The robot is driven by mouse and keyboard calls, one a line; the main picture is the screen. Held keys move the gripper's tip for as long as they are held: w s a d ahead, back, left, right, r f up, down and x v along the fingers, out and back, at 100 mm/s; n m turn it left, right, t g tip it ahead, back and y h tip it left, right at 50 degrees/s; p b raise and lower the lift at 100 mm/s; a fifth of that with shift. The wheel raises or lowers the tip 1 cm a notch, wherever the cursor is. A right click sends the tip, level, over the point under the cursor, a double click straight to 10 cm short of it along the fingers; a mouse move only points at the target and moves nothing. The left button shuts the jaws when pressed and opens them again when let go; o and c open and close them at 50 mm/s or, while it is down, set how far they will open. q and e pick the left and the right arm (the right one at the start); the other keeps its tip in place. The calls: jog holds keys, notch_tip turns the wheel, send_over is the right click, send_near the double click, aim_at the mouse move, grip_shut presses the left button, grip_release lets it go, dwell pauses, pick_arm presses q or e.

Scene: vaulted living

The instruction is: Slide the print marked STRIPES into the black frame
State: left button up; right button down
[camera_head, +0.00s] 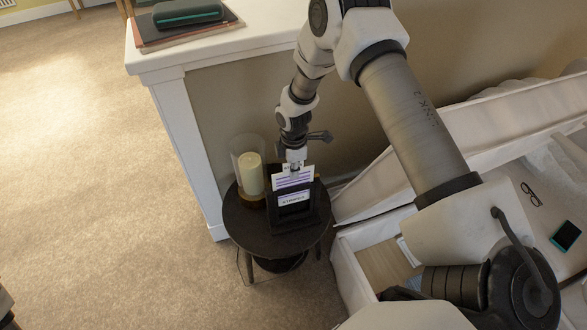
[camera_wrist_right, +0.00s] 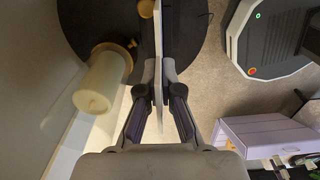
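The white print with purple stripes (camera_head: 292,179) stands upright over the black frame (camera_head: 291,219) on a small round dark table. Its upper part shows above the frame's top bar. A purple band and a white strip with lettering, seemingly STRIPES, show lower down inside the frame's opening, so the print appears partly in the slot. Dark backing shows below it. My right gripper (camera_head: 293,166) is shut on the print's top edge. In the right wrist view the print (camera_wrist_right: 158,95) is edge-on between the two fingers (camera_wrist_right: 160,118). My left gripper is not in view.
A cream candle in a glass (camera_head: 249,176) stands close to the frame's left on the round table (camera_head: 245,228). A white-topped cabinet (camera_head: 215,45) with books is behind left. A white open box (camera_head: 350,272) stands to the right. Carpet is clear at left.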

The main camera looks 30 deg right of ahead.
aim_at(294, 186)
jog(key=shift+s+a+f+b, duration=0.1)
jog(key=shift+s+f+b, duration=0.05)
jog(key=shift+f+b, duration=0.7)
jog(key=shift+s+f+b, duration=0.2)
jog(key=shift+f+b, duration=0.4)
jog(key=shift+f, duration=0.45)
jog(key=shift+s+a+f+b, duration=0.1)
jog(key=shift+s+f+b, duration=0.05)
jog(key=shift+f+b, duration=0.7)
jog(key=c, duration=1.2)
grip_release()
jog(key=shift+f, duration=0.15)
jog(key=shift+c, duration=0.2)
jog(key=shift+w+d+f, duration=0.15)
jog(key=shift+w+f, duration=0.25)
jog(key=shift+w, duration=0.05)
jog(key=shift+r, duration=0.3)
notch_tip(294, 186, up, 12)
